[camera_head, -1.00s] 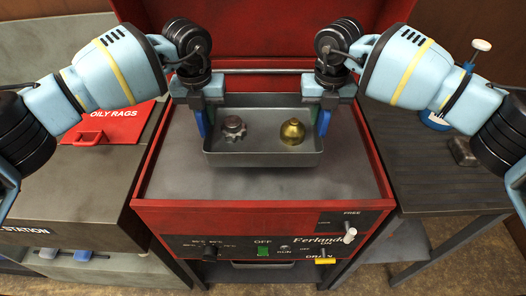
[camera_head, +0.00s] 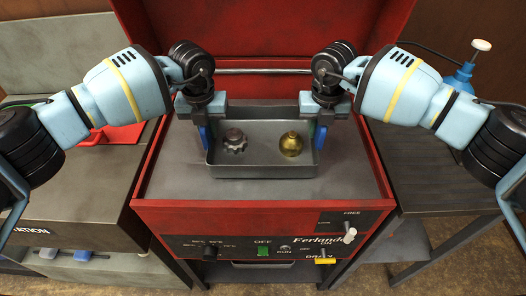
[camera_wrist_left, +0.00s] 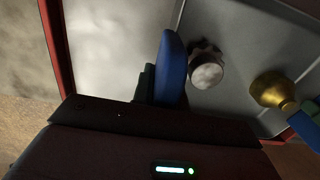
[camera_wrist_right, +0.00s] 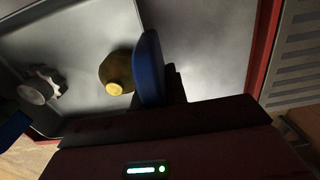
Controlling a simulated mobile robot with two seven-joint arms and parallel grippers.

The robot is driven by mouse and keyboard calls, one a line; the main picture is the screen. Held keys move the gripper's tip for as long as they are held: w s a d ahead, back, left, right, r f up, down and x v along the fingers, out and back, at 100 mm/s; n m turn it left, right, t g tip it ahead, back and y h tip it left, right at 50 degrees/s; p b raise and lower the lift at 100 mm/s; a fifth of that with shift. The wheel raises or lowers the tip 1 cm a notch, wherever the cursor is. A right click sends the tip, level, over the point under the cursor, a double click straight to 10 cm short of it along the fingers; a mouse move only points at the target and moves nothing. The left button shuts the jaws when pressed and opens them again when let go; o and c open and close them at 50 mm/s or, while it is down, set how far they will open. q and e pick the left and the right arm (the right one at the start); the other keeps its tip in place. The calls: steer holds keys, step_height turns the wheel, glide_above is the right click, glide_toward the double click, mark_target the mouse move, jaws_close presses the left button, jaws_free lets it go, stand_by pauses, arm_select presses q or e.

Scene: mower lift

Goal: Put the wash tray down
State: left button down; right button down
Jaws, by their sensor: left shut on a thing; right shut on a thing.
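The grey wash tray (camera_head: 262,171) is level over the grey top of the red washer (camera_head: 170,190) in the head view. A blue finger of each stands outside the tray. In the wrist views the gear (camera_wrist_left: 206,68) and brass part (camera_wrist_right: 117,72) lie inside. I cannot tell whether the tray's underside touches the washer top.
The washer's raised red lid (camera_head: 265,35) stands behind the tray, with a metal bar across it. The control panel (camera_head: 262,245) is in front. A dark side table (camera_head: 430,185) is at right and a grey bench (camera_head: 95,185) at left. Bare washer top surrounds the tray.

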arm_select(q)
steer(key=shift+f, duration=0.15)
arm_select(e)
steer(key=shift+f, duration=0.15)
arm_select(q)
steer(key=c, duration=1.8)
jaws_free()
steer(key=shift+a+f, duration=0.1)
steer(key=shift+f, duration=0.05)
arm_select(e)
steer(key=c, duration=1.8)
jaws_free()
steer(key=shift+f, duration=0.15)
arm_select(q)
steer(key=o, duration=0.4)
arm_select(e)
steer(key=o, duration=0.4)
arm_select(q)
steer(key=r, duration=0.8)
steer(key=s+r, duration=0.1)
steer(key=r, duration=0.3)
arm_select(e)
steer(key=r, duration=0.8)
steer(key=s+r, duration=0.1)
steer(key=r, duration=0.3)
